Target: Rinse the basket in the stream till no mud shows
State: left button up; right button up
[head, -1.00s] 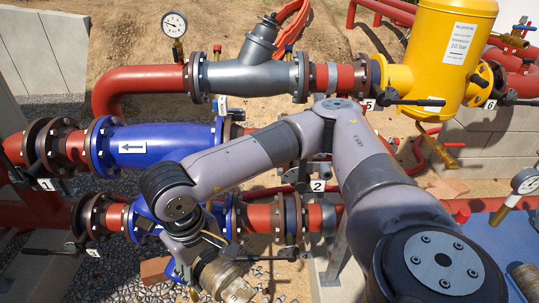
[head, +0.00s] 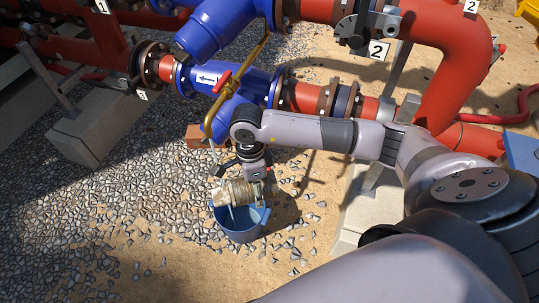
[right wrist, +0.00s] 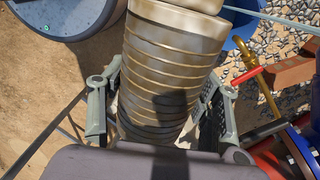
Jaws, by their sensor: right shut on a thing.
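The basket (head: 238,193) is a pale, ribbed cylinder lying roughly sideways over the mouth of a blue bucket (head: 241,226). In the right wrist view the basket (right wrist: 165,60) has brown lines between its rings and a shadow across it. My right gripper (head: 253,174) is shut on the basket, with a finger on each side in the wrist view. A thin pale stream (head: 213,157) drops from the brass tap (head: 238,82) near the basket's left end. I cannot tell whether it touches the basket. The basket's underside is hidden. My left gripper is out of view.
The tap has a red handle (head: 222,82). Blue pipework (head: 250,80) and red pipes (head: 449,60) stand behind. A brick (head: 199,137) lies behind the bucket. Gravel (head: 120,205) covers the left, and bare sand lies in front.

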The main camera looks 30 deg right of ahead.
pick_arm(q)
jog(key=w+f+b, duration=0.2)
jog(key=b, duration=0.1)
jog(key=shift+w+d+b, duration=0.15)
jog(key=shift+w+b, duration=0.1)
jog(key=shift+b, duration=0.05)
pick_arm(e)
jog(key=s+d+f+m, duration=0.1)
jog(key=d+f+m, duration=0.2)
jog(key=f+m, duration=0.3)
notch_tip(320, 180, down, 5)
jog(key=shift+s+f, duration=0.1)
jog(key=shift+s, duration=0.25)
